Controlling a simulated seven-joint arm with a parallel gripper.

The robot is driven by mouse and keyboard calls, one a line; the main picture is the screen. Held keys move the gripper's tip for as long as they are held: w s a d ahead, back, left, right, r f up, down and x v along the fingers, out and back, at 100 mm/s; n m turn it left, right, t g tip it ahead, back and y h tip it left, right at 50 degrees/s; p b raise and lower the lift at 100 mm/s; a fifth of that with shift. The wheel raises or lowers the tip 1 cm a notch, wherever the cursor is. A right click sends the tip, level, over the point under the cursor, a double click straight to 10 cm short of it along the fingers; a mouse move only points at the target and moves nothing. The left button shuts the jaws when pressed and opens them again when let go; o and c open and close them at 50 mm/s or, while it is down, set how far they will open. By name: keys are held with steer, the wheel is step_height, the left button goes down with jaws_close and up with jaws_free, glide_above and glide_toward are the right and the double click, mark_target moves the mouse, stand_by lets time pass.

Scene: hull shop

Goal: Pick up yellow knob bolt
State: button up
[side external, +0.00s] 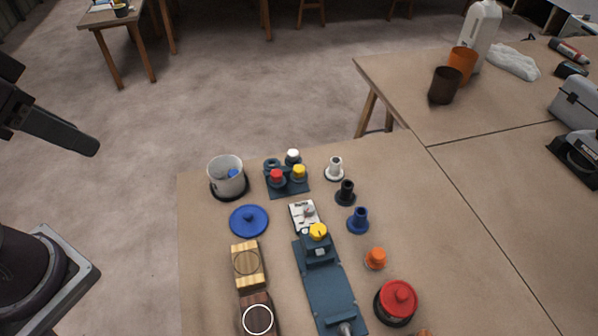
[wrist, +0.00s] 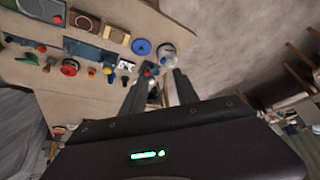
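A yellow knob (side external: 318,232) sits on top of a dark blue fixture with a long bed (side external: 330,290) on the table. A second yellow-topped piece (side external: 299,171) stands in a dark blue rack (side external: 290,189) beside red and white tops. I cannot tell which of the two is the named bolt. In the wrist view, a small yellow spot (wrist: 107,71) shows on the fixture, left of my fingers. My gripper (wrist: 160,82) is open and looks empty, its two dark fingers apart. In the side view, it is off to the left, well away from both yellow pieces.
A white pot (side external: 226,170) and a blue lid (side external: 249,221) stand left of the rack and fixture. White, black, blue and orange pieces (side external: 376,258) and a red-topped pot (side external: 398,299) stand to the right. Wooden blocks (side external: 247,264) lie front left.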

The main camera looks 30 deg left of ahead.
steer(key=w+d+m+g, duration=0.1)
steer(key=w+m, duration=0.2)
steer(key=w, duration=0.7)
steer(key=m+g+h, duration=0.2)
steer(key=m, duration=0.4)
glide_above(299, 168)
steer(key=s+a, duration=0.5)
steer(key=s, duration=0.1)
step_height(299, 168, down, 15)
steer(key=shift+m+g+h, duration=0.3)
steer(key=shift+m+g, duration=0.1)
steer(key=shift+m, duration=0.5)
steer(key=w+x, duration=0.1)
steer(key=x, duration=0.4)
steer(key=w+x, duration=0.1)
steer(key=x, duration=0.5)
steer(key=w+d+x, duration=0.1)
steer(key=x, duration=0.4)
steer(key=shift+w+r, duration=0.15)
steer(key=shift+r, duration=0.05)
jaws_close()
